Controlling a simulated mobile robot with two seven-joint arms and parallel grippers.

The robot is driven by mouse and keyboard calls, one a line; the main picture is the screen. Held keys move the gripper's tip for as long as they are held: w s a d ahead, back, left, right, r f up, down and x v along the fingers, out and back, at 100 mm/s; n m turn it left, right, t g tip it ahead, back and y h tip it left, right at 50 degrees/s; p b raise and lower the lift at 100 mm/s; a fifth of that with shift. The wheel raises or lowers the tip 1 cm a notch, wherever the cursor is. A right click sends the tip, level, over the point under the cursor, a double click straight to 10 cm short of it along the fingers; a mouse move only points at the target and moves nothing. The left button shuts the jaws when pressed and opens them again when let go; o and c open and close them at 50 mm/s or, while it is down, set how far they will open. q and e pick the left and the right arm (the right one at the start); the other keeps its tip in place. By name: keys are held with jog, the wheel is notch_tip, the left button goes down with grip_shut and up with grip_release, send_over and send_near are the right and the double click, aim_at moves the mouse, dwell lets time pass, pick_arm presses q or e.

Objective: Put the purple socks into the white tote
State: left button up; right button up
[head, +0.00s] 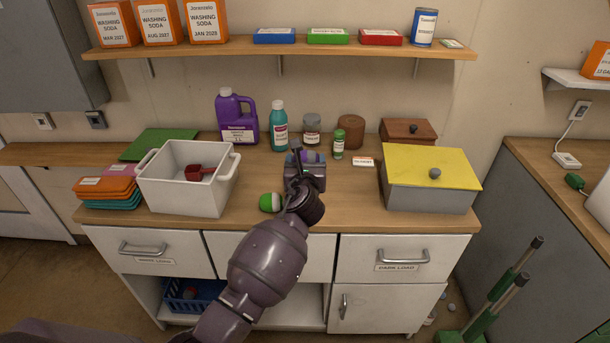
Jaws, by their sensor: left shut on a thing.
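The white tote (225,181) stands on the left part of the counter, open at the top. A dark red scoop (198,173) lies inside it. My left gripper (307,163) is over the middle of the counter, to the right of the tote. It is shut on the purple socks (312,156), a small bundle mostly hidden by the fingers. I cannot tell whether the bundle touches the counter. My right gripper is out of view.
A green and white bundle (271,202) lies between the tote and my gripper. Behind stand a purple jug (237,118), a teal bottle (279,126) and jars. A grey box with a yellow lid (430,167) is at right. Folded cloths (107,188) lie left of the tote.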

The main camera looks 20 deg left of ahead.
pick_arm(q)
notch_tip(320, 180, up, 3)
jog(key=shift+f, duration=0.1)
jog(key=shift+r+p, duration=0.35)
jog(key=shift+r, duration=0.3)
jog(key=s+d+r+m+h, duration=0.1)
jog(key=s+r+m+h, duration=0.15)
jog(key=s+r, duration=0.4)
jog(key=s+f+h, duration=0.2)
jog(key=s+f, duration=0.1)
jog(key=s, duration=0.5)
notch_tip(320, 180, up, 2)
jog(key=n+y, duration=0.1)
jog(key=y, duration=0.2)
send_over(305, 158)
jog(key=s+d, duration=0.2)
jog(key=s, duration=0.1)
jog(key=shift+n+y, duration=0.65)
jog(key=w+f, duration=0.1)
jog(key=w+a+f, duration=0.1)
jog(key=f, duration=0.1)
jog(key=w+f, duration=0.1)
jog(key=f, duration=0.1)
jog(key=shift+a+f, duration=0.1)
jog(key=shift+a, duration=0.2)
jog(key=shift+a+f, duration=0.15)
jog(key=shift+f, duration=0.05)
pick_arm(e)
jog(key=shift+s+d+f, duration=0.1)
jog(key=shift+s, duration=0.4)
